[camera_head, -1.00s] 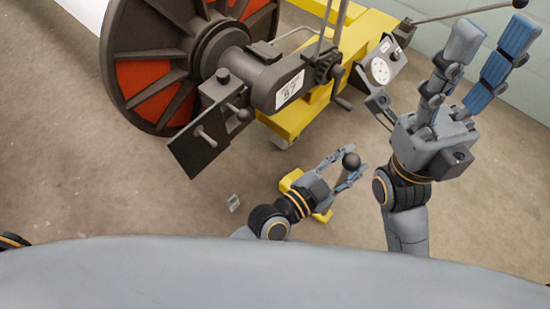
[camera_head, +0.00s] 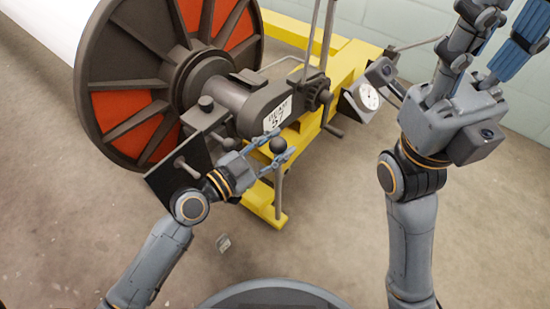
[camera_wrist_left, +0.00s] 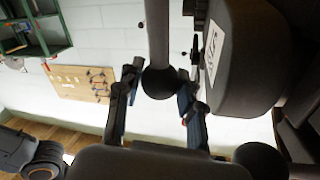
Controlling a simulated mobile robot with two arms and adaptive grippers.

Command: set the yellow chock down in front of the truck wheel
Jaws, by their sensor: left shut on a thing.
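My left gripper (camera_head: 279,152) is shut on the dark ball knob (camera_head: 278,145) of the yellow chock (camera_head: 263,204). A thin rod (camera_head: 279,188) joins the knob to the chock. The chock is beside the yellow truck (camera_head: 340,85), below its geared arm; I cannot tell whether it touches the floor. In the left wrist view, the knob (camera_wrist_left: 159,82) sits between the two fingers, with the rod running up in the picture. The truck wheel is not visible now. My right gripper (camera_head: 500,40) is raised at the right with its fingers apart, empty, tips partly cut off.
A large reel with orange panels (camera_head: 130,90) stands at upper left. A dark plate with a lever (camera_head: 180,170) lies close to my left wrist. A round gauge (camera_head: 369,97) is on the truck's right.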

